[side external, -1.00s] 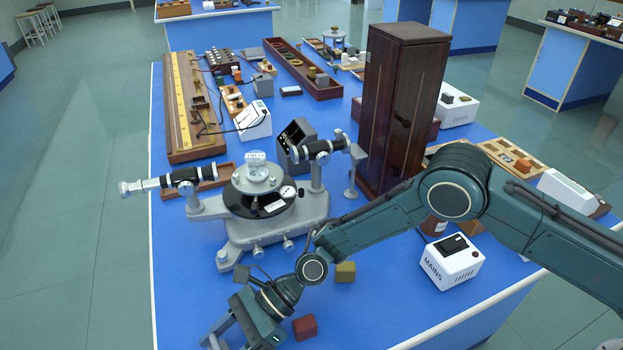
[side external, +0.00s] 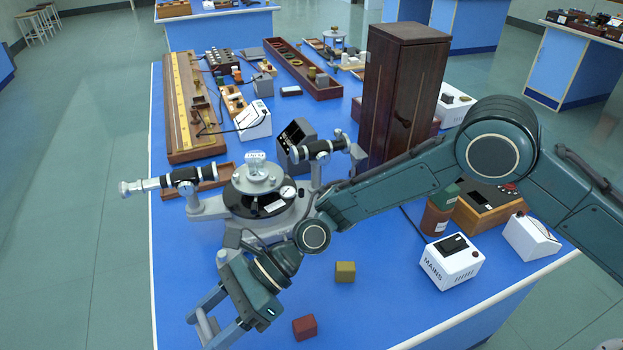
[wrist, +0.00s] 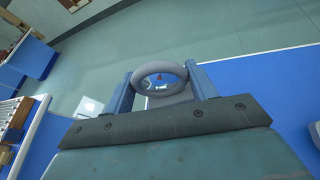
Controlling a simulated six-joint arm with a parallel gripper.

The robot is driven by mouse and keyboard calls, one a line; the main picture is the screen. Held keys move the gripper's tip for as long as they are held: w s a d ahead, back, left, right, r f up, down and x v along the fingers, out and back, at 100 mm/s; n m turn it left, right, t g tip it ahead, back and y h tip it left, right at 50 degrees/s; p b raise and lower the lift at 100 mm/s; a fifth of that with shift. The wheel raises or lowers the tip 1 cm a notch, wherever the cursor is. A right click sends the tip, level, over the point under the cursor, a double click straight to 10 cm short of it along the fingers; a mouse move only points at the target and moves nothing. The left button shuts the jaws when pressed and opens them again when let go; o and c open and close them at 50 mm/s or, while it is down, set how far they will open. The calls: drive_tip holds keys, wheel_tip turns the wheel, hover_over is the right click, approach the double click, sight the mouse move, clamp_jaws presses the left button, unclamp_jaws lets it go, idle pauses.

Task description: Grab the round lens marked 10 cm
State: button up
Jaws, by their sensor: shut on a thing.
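A round lens with clear glass in a thick grey ring (wrist: 158,76) is between the two fingers of my gripper (wrist: 160,90) in the wrist view. The fingers press on it from the left and right, and my gripper is shut on it. I cannot read any marking on the ring. In the side view my gripper (side external: 204,326) is at the lower left, above the front of the blue bench. A small grey part shows between its fingers there, too small to make out clearly.
A red block (side external: 304,327) and a yellow block (side external: 345,272) lie on the blue bench right of my gripper. The spectrometer (side external: 262,205) stands close behind my arm. A tall dark wooden cabinet (side external: 398,105) and a white MAINS box (side external: 452,262) stand to the right.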

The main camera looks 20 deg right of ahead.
sight(204, 317)
wheel_tip(204, 317, up, 12)
drive_tip(key=shift+f, duration=0.25)
drive_tip(key=shift+w, duration=0.1)
idle(0.5)
